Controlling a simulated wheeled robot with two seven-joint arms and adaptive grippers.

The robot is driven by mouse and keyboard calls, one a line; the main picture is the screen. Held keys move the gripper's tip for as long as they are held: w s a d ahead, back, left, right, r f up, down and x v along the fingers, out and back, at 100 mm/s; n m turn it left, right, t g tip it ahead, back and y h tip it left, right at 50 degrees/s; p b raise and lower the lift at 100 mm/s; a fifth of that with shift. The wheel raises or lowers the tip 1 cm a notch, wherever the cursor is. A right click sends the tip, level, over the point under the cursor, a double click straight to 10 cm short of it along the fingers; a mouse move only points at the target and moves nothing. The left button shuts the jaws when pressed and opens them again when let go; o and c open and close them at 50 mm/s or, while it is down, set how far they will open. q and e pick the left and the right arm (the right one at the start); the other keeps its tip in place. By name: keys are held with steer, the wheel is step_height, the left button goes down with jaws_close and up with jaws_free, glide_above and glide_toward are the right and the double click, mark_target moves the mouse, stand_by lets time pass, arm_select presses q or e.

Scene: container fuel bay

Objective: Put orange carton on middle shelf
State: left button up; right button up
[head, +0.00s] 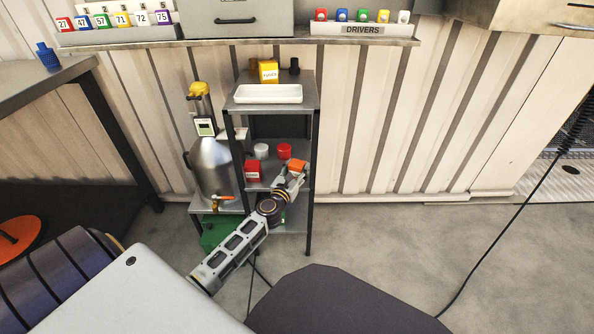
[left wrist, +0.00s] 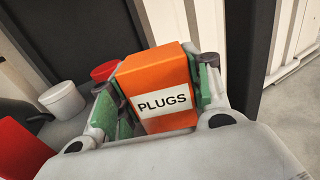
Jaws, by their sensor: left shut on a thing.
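The orange carton (left wrist: 152,85), with a white label reading PLUGS, is between the green-padded fingers of my left gripper (left wrist: 155,95) in the left wrist view. The fingers are shut on its two sides. In the head view the carton (head: 297,166) shows small at the end of my left arm, at the right side of the middle shelf (head: 237,176) of the grey rack. Whether the carton touches the shelf cannot be told. My right gripper is not in view.
A red box (head: 253,170), a white tub (head: 261,151) and a red tub (head: 284,151) stand on the middle shelf. The top shelf holds a white tray (head: 268,93) and a yellow box (head: 268,71). A metal fuel can (head: 212,165) stands left of the rack. A black cable (head: 503,218) hangs at right.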

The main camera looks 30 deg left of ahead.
mark_target(295, 173)
arm_select(q)
steer(key=shift+f, duration=0.1)
steer(key=o, duration=0.8)
steer(key=shift+o, duration=0.2)
steer(key=shift+s+d, duration=0.2)
steer(key=shift+s, duration=1.1)
steer(key=shift+s+d, duration=0.25)
steer(key=shift+s, duration=1)
steer(key=shift+s+d, duration=0.2)
steer(key=shift+s, duration=1.1)
steer(key=shift+s+d, duration=0.15)
steer(key=shift+s, duration=0.9)
steer(key=shift+s+d, duration=0.15)
steer(key=shift+s, duration=0.85)
